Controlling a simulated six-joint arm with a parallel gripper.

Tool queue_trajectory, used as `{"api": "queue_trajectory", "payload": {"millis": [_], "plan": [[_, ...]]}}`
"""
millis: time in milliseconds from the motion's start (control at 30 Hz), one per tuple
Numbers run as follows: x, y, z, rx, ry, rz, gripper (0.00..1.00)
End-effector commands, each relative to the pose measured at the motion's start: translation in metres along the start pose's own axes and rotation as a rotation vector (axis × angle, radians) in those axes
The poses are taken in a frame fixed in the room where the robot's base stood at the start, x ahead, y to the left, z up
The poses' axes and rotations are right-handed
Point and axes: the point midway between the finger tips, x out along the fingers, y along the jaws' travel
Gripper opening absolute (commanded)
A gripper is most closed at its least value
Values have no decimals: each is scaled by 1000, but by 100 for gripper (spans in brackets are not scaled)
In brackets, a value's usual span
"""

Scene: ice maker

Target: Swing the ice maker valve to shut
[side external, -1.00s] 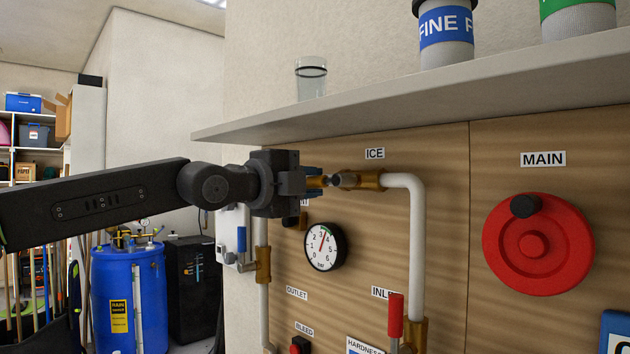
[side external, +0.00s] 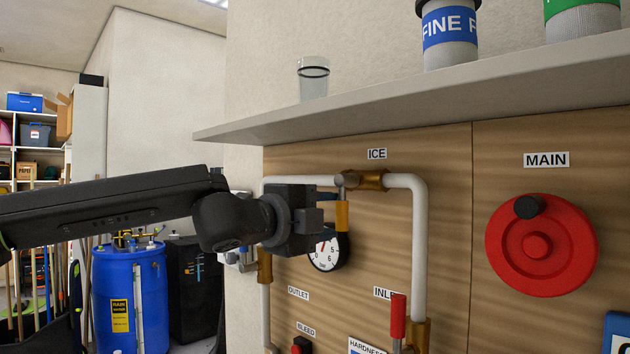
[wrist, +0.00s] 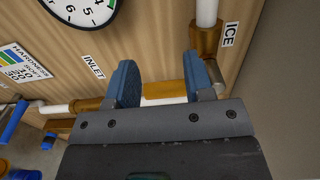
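The ice maker valve (side external: 368,180) is a brass body on the white pipe beneath the ICE label. Its yellow handle (side external: 342,215) hangs straight down from the left end of the body, roughly square to the horizontal pipe. My gripper (side external: 325,212) is just left of the handle, below valve height. In the wrist view, my gripper (wrist: 160,85) has its blue fingers spread apart, and the yellow handle (wrist: 165,90) shows across the gap between them. I cannot tell whether a finger touches it. The right finger hides where the handle meets the valve.
A gauge (side external: 327,252) sits behind and below my gripper. A red-handled inlet valve (side external: 398,315) is lower right, and a red wheel (side external: 541,245) is far right. A shelf (side external: 420,100) juts out above.

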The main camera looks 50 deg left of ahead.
Motion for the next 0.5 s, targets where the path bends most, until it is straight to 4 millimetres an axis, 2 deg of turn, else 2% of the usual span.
{"api": "queue_trajectory", "payload": {"millis": [33, 500], "plan": [[-2, 1, -12, -2, 36, -3, 47], [-48, -1, -9, -5, 31, -7, 47]]}}
